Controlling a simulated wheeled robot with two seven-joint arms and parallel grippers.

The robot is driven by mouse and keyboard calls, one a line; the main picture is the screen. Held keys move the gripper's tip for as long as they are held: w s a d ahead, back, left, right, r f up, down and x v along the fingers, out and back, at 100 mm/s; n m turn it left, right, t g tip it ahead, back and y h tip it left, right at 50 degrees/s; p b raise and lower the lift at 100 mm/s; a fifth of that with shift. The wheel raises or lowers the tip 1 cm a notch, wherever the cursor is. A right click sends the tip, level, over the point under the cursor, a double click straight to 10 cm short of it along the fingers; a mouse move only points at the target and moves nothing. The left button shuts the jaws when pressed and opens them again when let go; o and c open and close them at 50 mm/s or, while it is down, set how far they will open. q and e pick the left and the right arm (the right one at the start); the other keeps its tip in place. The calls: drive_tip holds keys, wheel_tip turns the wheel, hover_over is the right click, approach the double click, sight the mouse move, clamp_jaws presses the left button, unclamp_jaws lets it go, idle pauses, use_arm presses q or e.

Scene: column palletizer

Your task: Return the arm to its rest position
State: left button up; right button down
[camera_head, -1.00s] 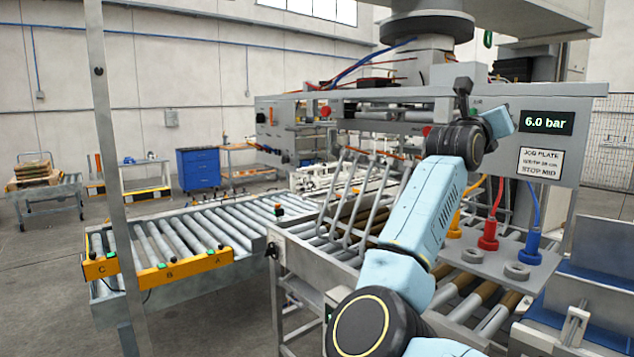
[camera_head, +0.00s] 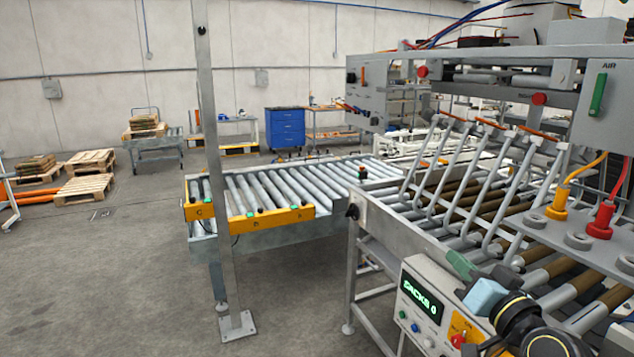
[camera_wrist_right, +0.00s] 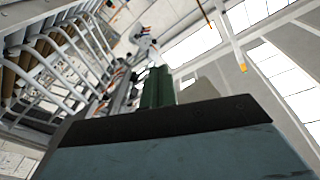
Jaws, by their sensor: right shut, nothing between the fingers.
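My right arm comes in at the lower right of the head view, with a black and light blue wrist. Its right gripper (camera_head: 459,263) has green fingers and points up and left, in front of the machine's rollers and above the "SACKS 0" box. In the right wrist view the green fingers (camera_wrist_right: 158,86) are together, with nothing between them. My left arm and left gripper are out of view.
The SACKS 0 control box (camera_head: 424,304) appears right beside my right gripper. The roller conveyor (camera_head: 268,242) with its yellow A-B-C strip stands at centre, behind a grey post (camera_head: 216,180). Red and yellow hose fittings (camera_head: 601,221) are at right. Open floor lies left.

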drive_tip(key=s+a+f+n+g, duration=0.1)
drive_tip(key=s+a+f+g, duration=0.15)
drive_tip(key=f, duration=0.35)
drive_tip(key=s+a+f+n+g, duration=0.1)
drive_tip(key=s+f+g, duration=0.25)
drive_tip(key=f, duration=0.25)
drive_tip(key=s+f+n+g+h, duration=0.15)
drive_tip(key=s+f+g, duration=0.25)
drive_tip(key=s+f, duration=0.55)
drive_tip(key=s+f+n+g+h, duration=0.1)
drive_tip(key=s+f+g+h, duration=0.3)
drive_tip(key=s, duration=1.1)
wheel_tip(320, 180, down, 32)
drive_tip(key=s+g+y+b, duration=0.1)
drive_tip(key=s+g+b, duration=0.1)
drive_tip(key=b, duration=0.5)
drive_tip(key=s+d+f+b, duration=0.1)
drive_tip(key=s+f+b, duration=0.2)
drive_tip(key=s+f, duration=0.5)
drive_tip(key=s+d+f+g+b, duration=0.1)
drive_tip(key=s+f+b, duration=0.2)
drive_tip(key=s+f, duration=0.5)
wheel_tip(320, 180, down, 6)
drive_tip(key=shift+s+d+f, duration=0.1)
drive_tip(key=shift+s+d, duration=0.25)
drive_tip(key=shift+s, duration=0.05)
